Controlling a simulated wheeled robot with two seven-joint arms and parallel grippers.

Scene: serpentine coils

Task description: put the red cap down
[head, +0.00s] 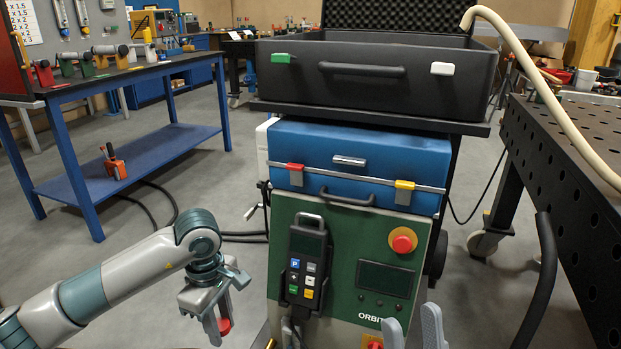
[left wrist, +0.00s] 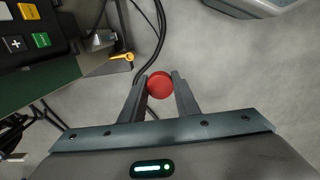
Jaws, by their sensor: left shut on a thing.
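The red cap (head: 225,326) is a small round red piece between the fingers of my left gripper (head: 217,328), low in front of the green cabinet's left side. In the left wrist view the red cap (left wrist: 160,84) sits between the two fingertips (left wrist: 161,91), with grey floor and a dark cable behind it. My left gripper is shut on it and holds it in the air. My right gripper (head: 413,328) shows only its two grey fingers at the bottom edge, spread apart with nothing seen between them.
The green cabinet (head: 338,240) carries a handheld pendant (head: 306,262) and a red stop button (head: 403,240). A blue case (head: 360,150) and an open black case (head: 375,80) stand above. A blue workbench (head: 130,75) is left, a perforated black table (head: 570,160) right.

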